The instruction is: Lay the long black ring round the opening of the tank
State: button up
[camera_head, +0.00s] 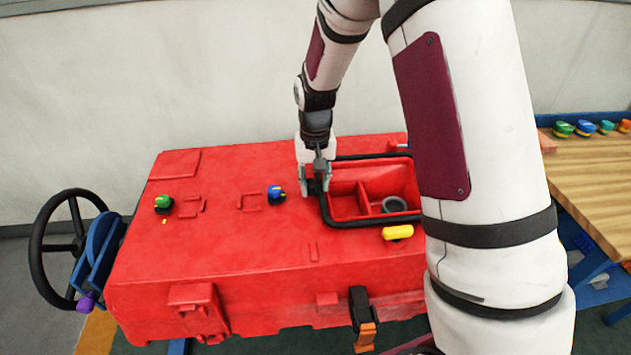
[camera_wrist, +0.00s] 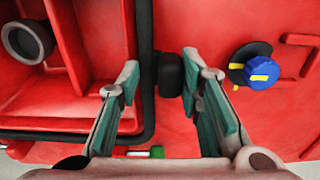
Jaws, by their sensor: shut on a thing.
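The long black ring (camera_head: 368,223) shows around the opening (camera_head: 345,205) of the red tank (camera_head: 230,240), along its left, front and back sides. Its right part is hidden behind my arm. My gripper (camera_head: 315,188) points down at the ring's left side. In the wrist view the ring (camera_wrist: 147,50) runs between my two fingers (camera_wrist: 164,75), with a dark block beside it, and the gripper is shut on it. The ring's corner and one short run show beside the opening. I cannot tell whether the ring touches the tank everywhere.
A yellow handle (camera_head: 398,232) lies just in front of the opening. Blue (camera_head: 277,194) and green (camera_head: 163,203) knobs stand on the tank top to the left. A grey round port (camera_head: 394,204) is inside the opening. A wooden table (camera_head: 595,185) stands at right.

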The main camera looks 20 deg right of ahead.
jog(key=shift+s+a+f, duration=0.1)
jog(key=shift+s+f, duration=0.05)
jog(key=shift+f, duration=0.35)
jog(key=shift+s+f, duration=0.15)
jog(key=shift+f, duration=0.3)
jog(key=o, duration=1.3)
jog(key=shift+w+f, duration=0.1)
jog(key=shift+w, duration=0.05)
jog(key=shift+c, duration=0.2)
jog(key=shift+w+f, duration=0.1)
jog(key=shift+w, duration=0.05)
jog(key=shift+r, duration=0.25)
jog(key=shift+o, duration=0.4)
jog(key=o, duration=0.5)
jog(key=shift+r, duration=0.1)
